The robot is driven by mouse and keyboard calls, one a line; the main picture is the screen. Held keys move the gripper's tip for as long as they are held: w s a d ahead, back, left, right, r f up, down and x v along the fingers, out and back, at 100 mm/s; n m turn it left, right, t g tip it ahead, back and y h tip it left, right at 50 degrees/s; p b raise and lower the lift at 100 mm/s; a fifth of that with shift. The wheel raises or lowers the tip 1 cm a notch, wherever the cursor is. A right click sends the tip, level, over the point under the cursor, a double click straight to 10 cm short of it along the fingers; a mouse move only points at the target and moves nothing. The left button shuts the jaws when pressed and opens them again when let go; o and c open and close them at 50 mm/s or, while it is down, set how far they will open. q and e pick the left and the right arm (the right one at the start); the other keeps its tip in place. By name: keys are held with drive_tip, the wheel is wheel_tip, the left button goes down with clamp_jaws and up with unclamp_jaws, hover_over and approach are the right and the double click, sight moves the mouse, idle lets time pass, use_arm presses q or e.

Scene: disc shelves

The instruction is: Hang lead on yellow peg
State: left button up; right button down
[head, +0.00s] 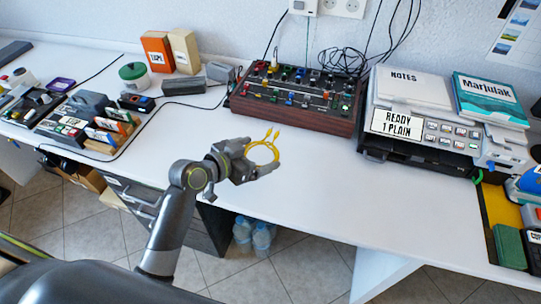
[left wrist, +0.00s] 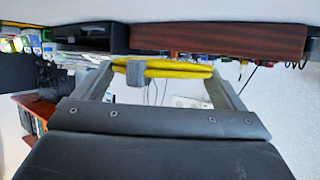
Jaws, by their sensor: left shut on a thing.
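A yellow lead (head: 273,147) is coiled in a small loop, with its ends sticking up, above the white table. My left gripper (head: 258,162) is shut on it and holds it in front of the wooden-sided panel. My right gripper is not in view.
A printer (head: 425,130) with notes and a book on top stands right of the panel. Black cables hang behind the panel. The white table (head: 330,190) is clear at the front middle.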

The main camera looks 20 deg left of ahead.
use_arm(q)
wheel_tip(320, 180, down, 9)
drive_tip(key=shift+r+b, duration=0.1)
drive_tip(key=shift+b, duration=0.3)
drive_tip(key=shift+f, duration=0.2)
drive_tip(key=o, duration=0.7)
drive_tip(key=shift+s+a+r, duration=0.15)
drive_tip(key=shift+s+a, duration=0.1)
drive_tip(key=shift+s, duration=0.1)
drive_tip(key=b+v, duration=0.1)
drive_tip(key=v, duration=1.5)
drive_tip(key=shift+s+r+b, duration=0.25)
drive_tip(key=shift+r+b, duration=0.05)
